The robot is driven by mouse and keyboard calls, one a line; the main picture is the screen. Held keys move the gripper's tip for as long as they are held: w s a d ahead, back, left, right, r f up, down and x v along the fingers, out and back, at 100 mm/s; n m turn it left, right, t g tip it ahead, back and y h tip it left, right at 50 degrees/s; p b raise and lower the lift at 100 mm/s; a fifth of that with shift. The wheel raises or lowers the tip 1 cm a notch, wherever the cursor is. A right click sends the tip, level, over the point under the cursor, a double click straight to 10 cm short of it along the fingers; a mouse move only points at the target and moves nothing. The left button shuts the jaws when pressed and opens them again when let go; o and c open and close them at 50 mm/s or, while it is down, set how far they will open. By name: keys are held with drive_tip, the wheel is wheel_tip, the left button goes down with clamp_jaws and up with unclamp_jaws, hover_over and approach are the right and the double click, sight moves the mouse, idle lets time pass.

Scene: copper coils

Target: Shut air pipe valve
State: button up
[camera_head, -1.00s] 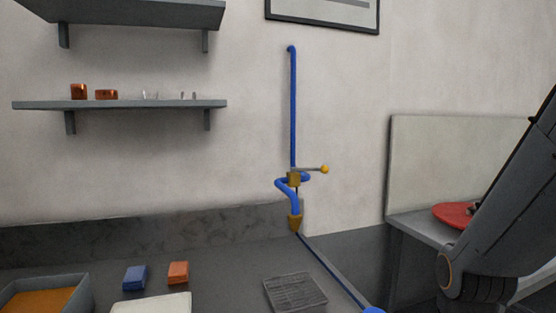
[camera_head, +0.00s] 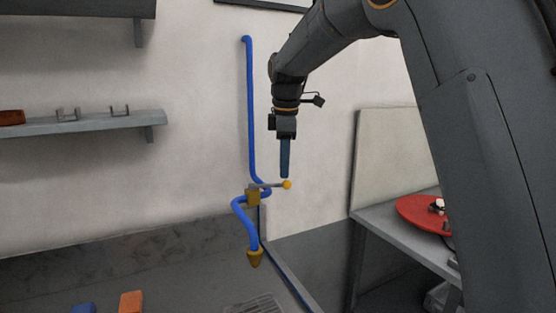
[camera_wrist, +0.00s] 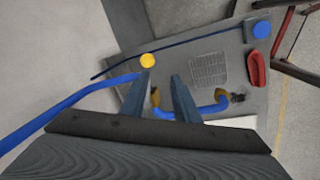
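The air pipe (camera_head: 250,110) is blue and runs down the wall to a brass valve (camera_head: 252,197). The valve's thin lever points right, roughly level, and ends in a yellow ball (camera_head: 287,184). My gripper (camera_head: 284,175) points down with its fingertips just above the ball in the head view. The yellow ball (camera_wrist: 148,61) shows there just beyond the left fingertip. The brass part (camera_wrist: 155,97) is partly hidden behind the fingers.
A grey shelf (camera_head: 90,124) is on the wall at left. A side table (camera_head: 385,222) with a red disc (camera_head: 415,212) stands at right. An orange block (camera_head: 131,302) lies on the worktop below. The wall around the lever is clear.

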sight(270, 185)
drive_tip(key=w+a+f+n+p, duration=0.1)
drive_tip(key=w+f+p, duration=0.2)
drive_tip(key=f, duration=0.2)
drive_tip(key=shift+w, duration=0.2)
idle(0.3)
drive_tip(key=shift+a, duration=0.1)
clamp_jaws()
